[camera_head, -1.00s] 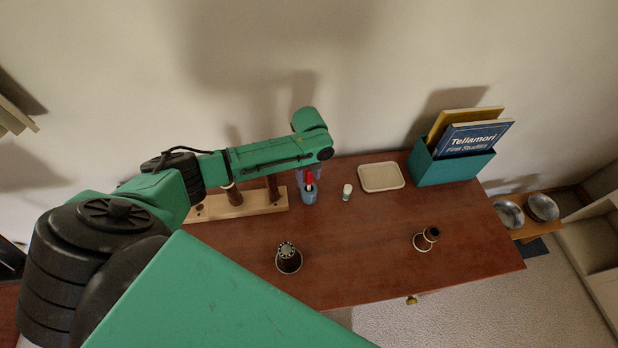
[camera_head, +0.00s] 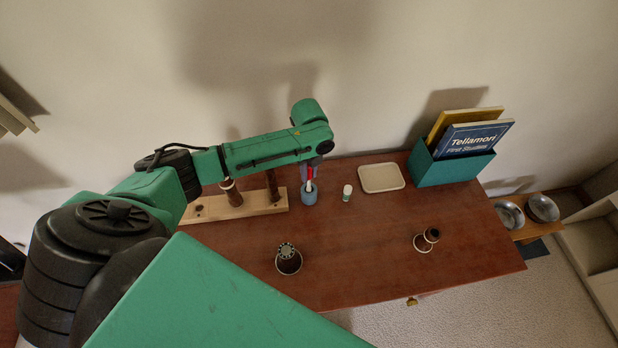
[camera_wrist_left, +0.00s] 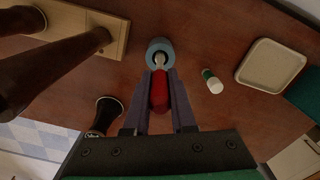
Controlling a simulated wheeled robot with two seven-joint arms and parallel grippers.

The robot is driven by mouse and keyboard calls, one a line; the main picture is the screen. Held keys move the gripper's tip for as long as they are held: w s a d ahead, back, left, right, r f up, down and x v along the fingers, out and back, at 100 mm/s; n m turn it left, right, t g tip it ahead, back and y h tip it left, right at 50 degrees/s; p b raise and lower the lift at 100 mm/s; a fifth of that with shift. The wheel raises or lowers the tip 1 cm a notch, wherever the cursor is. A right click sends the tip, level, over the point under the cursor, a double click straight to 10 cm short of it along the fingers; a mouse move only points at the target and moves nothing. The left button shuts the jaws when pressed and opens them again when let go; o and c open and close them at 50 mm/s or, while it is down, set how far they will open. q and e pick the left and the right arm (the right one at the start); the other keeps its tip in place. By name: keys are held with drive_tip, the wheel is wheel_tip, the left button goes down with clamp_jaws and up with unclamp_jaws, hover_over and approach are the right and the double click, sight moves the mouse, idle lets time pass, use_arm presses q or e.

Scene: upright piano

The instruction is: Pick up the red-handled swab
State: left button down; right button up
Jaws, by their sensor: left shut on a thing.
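The red-handled swab (camera_head: 310,174) is upright, with its red handle above and its white part (camera_wrist_left: 159,60) below. My left gripper (camera_head: 310,172) is shut on its red handle, with a finger on each side in the left wrist view (camera_wrist_left: 159,92). The blue cup (camera_head: 309,198) stands on the table directly below the swab, and also shows in the wrist view (camera_wrist_left: 160,45). The white end is at the cup's mouth; I cannot tell whether its tip is inside. My right gripper is not in view.
A small white bottle with a green band (camera_head: 347,192) stands right of the cup, near a cream tray (camera_head: 381,177). A wooden rack with brown rods (camera_head: 240,205) is at left. A teal box of books (camera_head: 450,168) is at right.

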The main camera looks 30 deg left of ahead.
use_arm(q)
wheel_tip(320, 180, up, 17)
drive_tip(key=b, duration=0.2)
